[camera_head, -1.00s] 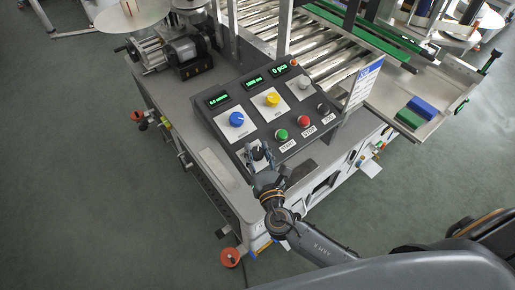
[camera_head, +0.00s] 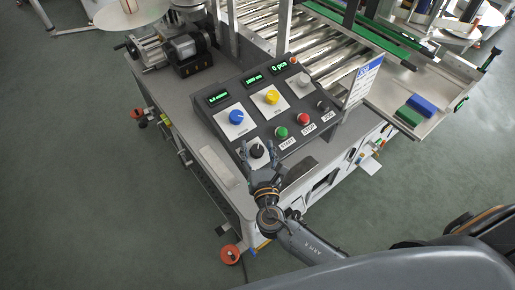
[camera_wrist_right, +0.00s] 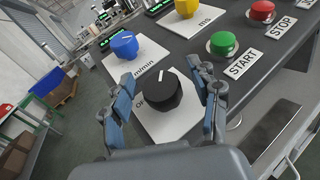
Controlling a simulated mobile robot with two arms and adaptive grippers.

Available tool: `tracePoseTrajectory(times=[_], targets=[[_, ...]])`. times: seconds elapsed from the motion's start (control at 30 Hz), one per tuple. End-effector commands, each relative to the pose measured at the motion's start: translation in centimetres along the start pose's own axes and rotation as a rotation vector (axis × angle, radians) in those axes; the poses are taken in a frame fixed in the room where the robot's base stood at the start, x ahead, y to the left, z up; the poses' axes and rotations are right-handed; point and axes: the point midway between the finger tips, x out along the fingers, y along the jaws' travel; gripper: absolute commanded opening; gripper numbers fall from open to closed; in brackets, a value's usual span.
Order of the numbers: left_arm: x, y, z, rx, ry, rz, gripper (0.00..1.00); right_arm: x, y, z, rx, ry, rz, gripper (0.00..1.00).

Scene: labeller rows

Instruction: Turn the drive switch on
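The drive switch is taken to be the black rotary knob (camera_head: 257,151) on a white plate at the panel's lower left corner. My right gripper (camera_head: 258,153) is open at the knob. In the wrist view its fingers (camera_wrist_right: 163,96) stand on either side of the knob, with gaps visible. My left gripper is not in view.
The sloped panel (camera_head: 236,140) also carries a blue knob (camera_head: 236,118), a yellow knob (camera_head: 271,97), a green START button (camera_head: 281,132) and a red STOP button (camera_head: 303,121). Lit green displays sit along its top. A roller conveyor (camera_head: 330,65) lies behind.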

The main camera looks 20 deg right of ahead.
Motion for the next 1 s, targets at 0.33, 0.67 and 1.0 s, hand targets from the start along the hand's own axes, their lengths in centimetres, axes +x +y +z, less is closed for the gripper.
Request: tracePoseTrajectory(times=[0.33, 0.67, 1.0], targets=[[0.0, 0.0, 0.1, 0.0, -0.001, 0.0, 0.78, -1.4, 0.0, -0.1, -0.001, 0.002, 0.002, 0.61], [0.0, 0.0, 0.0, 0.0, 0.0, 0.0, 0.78, -8.2, 0.0, -0.1, -0.001, 0.004, 0.002, 0.61], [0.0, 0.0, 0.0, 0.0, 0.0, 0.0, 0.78, -11.9, 0.0, 0.0, 0.0, 0.001, 0.001, 0.61]])
